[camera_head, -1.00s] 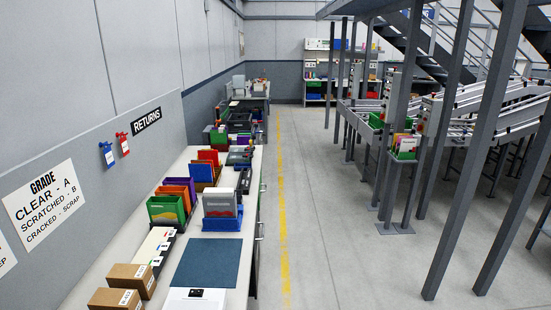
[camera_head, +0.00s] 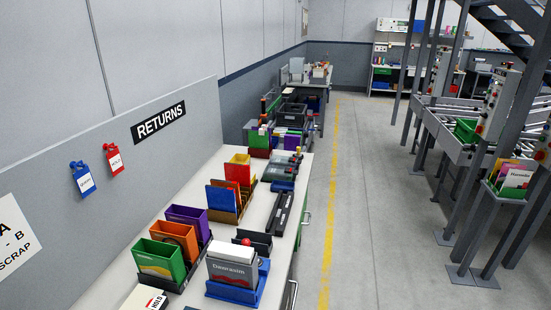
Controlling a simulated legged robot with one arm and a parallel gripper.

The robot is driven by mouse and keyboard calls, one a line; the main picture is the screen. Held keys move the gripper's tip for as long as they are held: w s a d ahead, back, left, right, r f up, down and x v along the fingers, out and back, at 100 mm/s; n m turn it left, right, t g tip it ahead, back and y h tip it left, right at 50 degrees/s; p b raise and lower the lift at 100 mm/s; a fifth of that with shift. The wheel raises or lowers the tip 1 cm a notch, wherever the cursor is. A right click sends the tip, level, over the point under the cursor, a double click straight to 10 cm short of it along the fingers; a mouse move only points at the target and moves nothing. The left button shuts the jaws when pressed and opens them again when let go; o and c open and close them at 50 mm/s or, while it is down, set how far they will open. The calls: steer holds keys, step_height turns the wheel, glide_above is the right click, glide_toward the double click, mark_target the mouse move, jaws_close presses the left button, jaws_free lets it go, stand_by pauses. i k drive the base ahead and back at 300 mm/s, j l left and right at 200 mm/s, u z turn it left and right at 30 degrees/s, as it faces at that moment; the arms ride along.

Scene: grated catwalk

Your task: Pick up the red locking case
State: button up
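Two red pieces could be the red locking case; I cannot tell which. A red upright piece (camera_head: 238,173) stands in a rack on the white bench, between a yellow piece (camera_head: 240,158) behind and a blue panel (camera_head: 220,197) in front. It is partly hidden. Farther back, a small red box (camera_head: 261,141) shows beside green and dark items. My gripper is not in view.
The white bench (camera_head: 119,292) runs along the left wall. Green (camera_head: 160,262), orange (camera_head: 175,236) and purple (camera_head: 188,219) bins and a blue tray (camera_head: 235,291) of grey cases stand nearer. Red and blue tags hang on the wall. The aisle (camera_head: 365,215) is clear.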

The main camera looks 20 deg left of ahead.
mark_target(239, 173)
steer(key=i+l+u, duration=0.1)
steer(key=i+u, duration=0.25)
steer(key=i+l+u, duration=0.15)
steer(key=i+u, duration=0.25)
steer(key=i+l+u, duration=0.9)
steer(key=l+u, duration=0.2)
steer(key=i+l+u, duration=0.15)
steer(key=l+u, duration=0.25)
steer(key=i+l+u, duration=0.1)
steer(key=l+u, duration=0.25)
steer(key=l, duration=0.3)
steer(key=l+u, duration=0.4)
steer(key=l, duration=0.15)
